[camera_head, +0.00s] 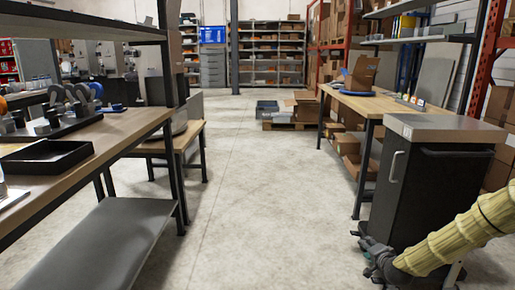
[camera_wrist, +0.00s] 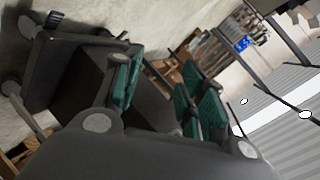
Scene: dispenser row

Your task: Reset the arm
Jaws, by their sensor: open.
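My arm, in a ribbed yellow sleeve (camera_head: 455,237), reaches in from the lower right of the head view. My gripper (camera_head: 370,258) is at its end, low in front of the dark cabinet's base. In the wrist view my gripper (camera_wrist: 160,84) shows two dark fingers with green pads, spread apart. Nothing is seen held between them. The wrist view is strongly tilted, and a dark cabinet body (camera_wrist: 68,70) with casters lies close beyond the fingers.
The dark wheeled cabinet (camera_head: 432,190) with a grey top stands right beside my arm. A wooden workbench (camera_head: 365,103) is behind it. Another bench (camera_head: 110,135) with a black tray (camera_head: 46,157) stands at left. The concrete aisle (camera_head: 260,190) between them is clear.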

